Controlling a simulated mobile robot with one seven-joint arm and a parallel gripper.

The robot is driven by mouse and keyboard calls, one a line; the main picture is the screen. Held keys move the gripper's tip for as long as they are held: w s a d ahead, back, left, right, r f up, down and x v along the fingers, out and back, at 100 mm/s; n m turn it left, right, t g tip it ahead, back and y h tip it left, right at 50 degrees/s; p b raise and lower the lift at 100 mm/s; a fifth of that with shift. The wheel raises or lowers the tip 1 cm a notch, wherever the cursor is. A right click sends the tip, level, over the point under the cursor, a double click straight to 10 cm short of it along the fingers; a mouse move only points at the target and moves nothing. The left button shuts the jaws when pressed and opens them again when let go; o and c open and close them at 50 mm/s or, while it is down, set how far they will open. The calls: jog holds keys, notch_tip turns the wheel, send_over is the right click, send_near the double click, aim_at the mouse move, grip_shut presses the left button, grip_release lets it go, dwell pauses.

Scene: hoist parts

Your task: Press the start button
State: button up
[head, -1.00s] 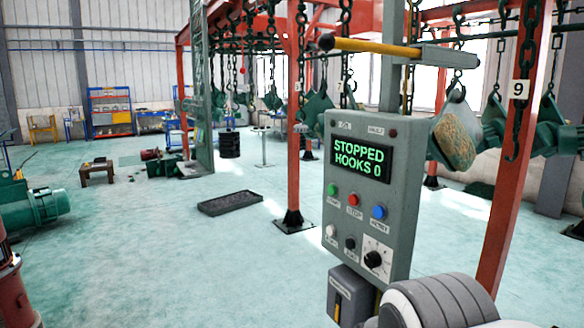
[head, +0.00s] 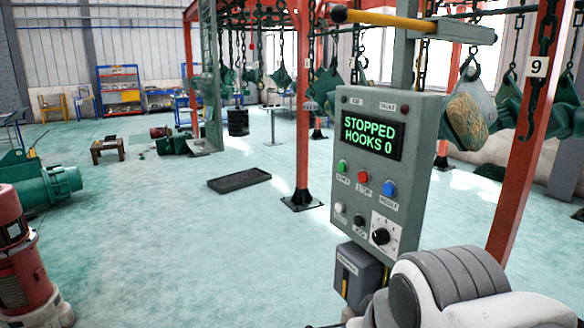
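The grey control panel (head: 378,180) stands on a post right of centre in the head view. Its display (head: 372,136) reads "STOPPED HOOKS 0" in green letters. The green start button (head: 343,166) is at the left of the upper button row. The red stop button (head: 363,177) and a blue button (head: 389,188) follow to its right. Below sit a white button, a black button and a dial (head: 381,236). Part of my arm shows at the bottom right, in front of the panel's lower right. My gripper is not visible.
A small grey box (head: 359,276) hangs under the panel. A lever with a yellow bar (head: 385,21) juts out above it. Red posts (head: 303,110) and hanging chains and hooks stand behind.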

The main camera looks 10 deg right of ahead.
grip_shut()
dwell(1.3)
